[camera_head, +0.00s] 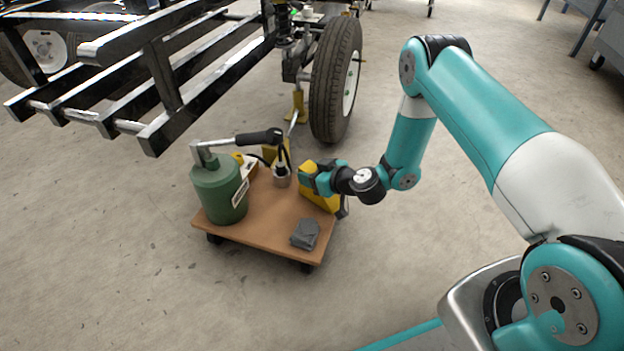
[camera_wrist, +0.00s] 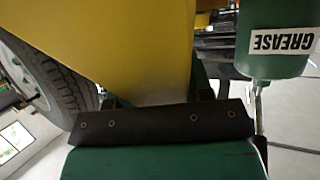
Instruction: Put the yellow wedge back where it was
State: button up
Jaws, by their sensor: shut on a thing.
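The yellow wedge (camera_head: 318,201) is held in my gripper (camera_head: 310,178) at the right edge of the wooden cart in the head view. I cannot tell whether it touches the cart top. In the wrist view the yellow wedge (camera_wrist: 120,45) fills the upper left and middle, against the dark jaw edge of my gripper (camera_wrist: 160,122). My gripper is shut on it. Its far side is hidden.
The tyre (camera_head: 335,82) and black vehicle frame (camera_head: 165,75) stand behind. Floor is clear in front.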

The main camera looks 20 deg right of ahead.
jog(key=shift+f, duration=0.2)
jog(key=o, duration=1.2)
jog(key=shift+r, duration=0.1)
